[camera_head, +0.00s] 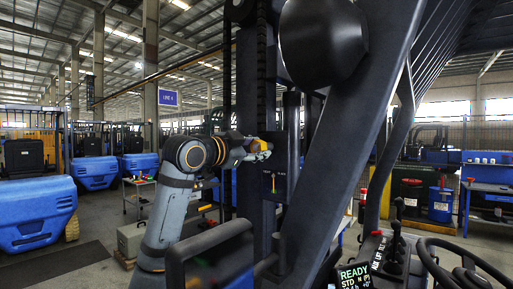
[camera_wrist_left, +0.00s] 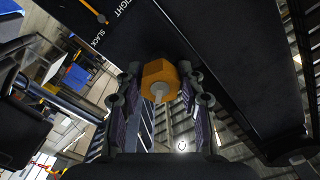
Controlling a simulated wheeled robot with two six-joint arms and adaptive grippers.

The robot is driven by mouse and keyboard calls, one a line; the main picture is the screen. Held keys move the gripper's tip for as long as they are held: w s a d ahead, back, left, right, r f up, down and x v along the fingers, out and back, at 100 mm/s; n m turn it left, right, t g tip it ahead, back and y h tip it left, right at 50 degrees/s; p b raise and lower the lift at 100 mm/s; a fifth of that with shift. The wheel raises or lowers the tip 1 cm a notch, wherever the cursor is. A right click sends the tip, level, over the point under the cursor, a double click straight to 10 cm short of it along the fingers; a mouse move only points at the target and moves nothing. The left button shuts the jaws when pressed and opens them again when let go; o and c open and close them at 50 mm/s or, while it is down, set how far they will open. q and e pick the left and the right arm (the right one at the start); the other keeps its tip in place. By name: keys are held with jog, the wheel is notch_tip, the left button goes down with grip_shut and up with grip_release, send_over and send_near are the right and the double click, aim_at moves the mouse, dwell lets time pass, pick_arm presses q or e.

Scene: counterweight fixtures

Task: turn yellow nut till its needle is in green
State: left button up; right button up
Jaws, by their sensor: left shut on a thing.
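The yellow nut (camera_wrist_left: 160,80) is a hexagon with a pale stud end at its middle. In the left wrist view it sits against a dark fixture (camera_wrist_left: 185,30), between the two fingers of my left gripper (camera_wrist_left: 160,98), which is shut on it. In the head view my left gripper (camera_head: 259,150) reaches the dark upright mast (camera_head: 284,150). An orange needle (camera_wrist_left: 88,10) shows at the top left of the wrist view, near the words SLACK and TIGHT. No green zone is clear there. My right gripper is not in view.
Dark mast beams and a slanted arm (camera_head: 350,130) fill the middle of the head view. A READY display (camera_head: 353,275) and a steering wheel (camera_head: 455,265) are at the lower right. Blue machines (camera_head: 35,210) stand at the left, with open floor beside them.

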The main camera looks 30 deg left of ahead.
pick_arm(q)
jog(key=shift+r, duration=0.1)
jog(key=o, duration=1.2)
jog(key=shift+s, duration=0.1)
jog(key=s, duration=0.7)
jog(key=shift+s+a, duration=0.2)
jog(key=shift+a, duration=0.05)
